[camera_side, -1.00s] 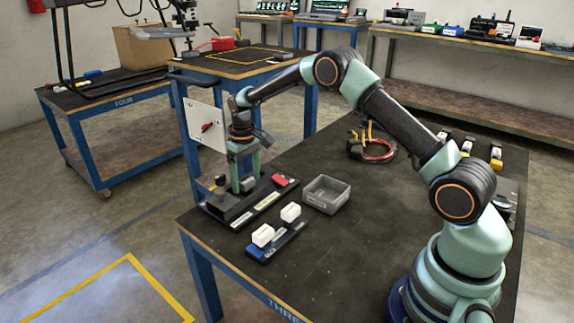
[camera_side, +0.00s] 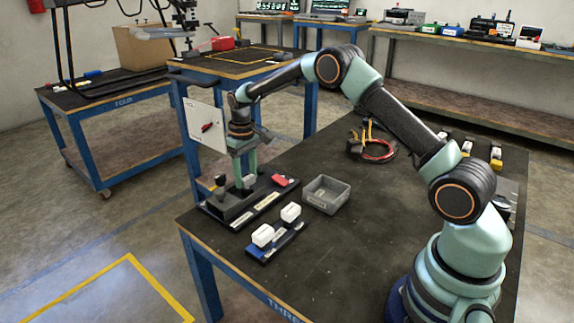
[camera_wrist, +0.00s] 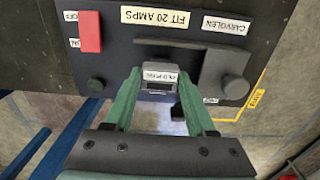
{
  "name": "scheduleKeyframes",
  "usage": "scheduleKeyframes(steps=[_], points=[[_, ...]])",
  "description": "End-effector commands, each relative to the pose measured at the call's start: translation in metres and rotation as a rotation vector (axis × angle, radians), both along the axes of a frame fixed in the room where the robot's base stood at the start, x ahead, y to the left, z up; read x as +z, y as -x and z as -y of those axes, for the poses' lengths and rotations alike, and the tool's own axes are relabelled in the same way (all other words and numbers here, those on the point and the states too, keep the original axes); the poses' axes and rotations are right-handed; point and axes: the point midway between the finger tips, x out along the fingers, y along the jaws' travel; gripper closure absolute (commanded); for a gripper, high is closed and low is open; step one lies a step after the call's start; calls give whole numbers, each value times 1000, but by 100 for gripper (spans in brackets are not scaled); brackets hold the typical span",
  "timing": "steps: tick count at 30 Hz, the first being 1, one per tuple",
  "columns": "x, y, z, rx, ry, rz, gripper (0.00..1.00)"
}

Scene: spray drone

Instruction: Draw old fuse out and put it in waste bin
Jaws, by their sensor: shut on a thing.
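The old fuse (camera_wrist: 158,82) is a small grey block with a white label on its top, in the upper middle of the wrist view. My gripper (camera_wrist: 160,88) is shut on it, with one green finger on each side. In the side view my gripper (camera_side: 242,183) points down over the black fuse panel (camera_side: 216,211). The fuse is mostly hidden by the fingers there, and I cannot tell whether it is clear of its seat. A grey open-topped bin (camera_side: 326,194) stands right of the panel and looks empty.
The panel carries a red switch (camera_wrist: 90,32) near an OFF label, and a dark block with a round knob (camera_wrist: 235,88). Two white blocks (camera_side: 263,235) sit on a blue-ended holder in front. A cable coil (camera_side: 372,147) lies farther back. The front-right tabletop is clear.

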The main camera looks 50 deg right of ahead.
Motion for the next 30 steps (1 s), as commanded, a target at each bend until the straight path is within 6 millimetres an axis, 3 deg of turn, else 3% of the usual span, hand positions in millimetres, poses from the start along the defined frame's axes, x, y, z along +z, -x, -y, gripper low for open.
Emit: scheduleKeyframes(steps=[30], points=[[38, -1, 0, 0, 0, 3, 100]])
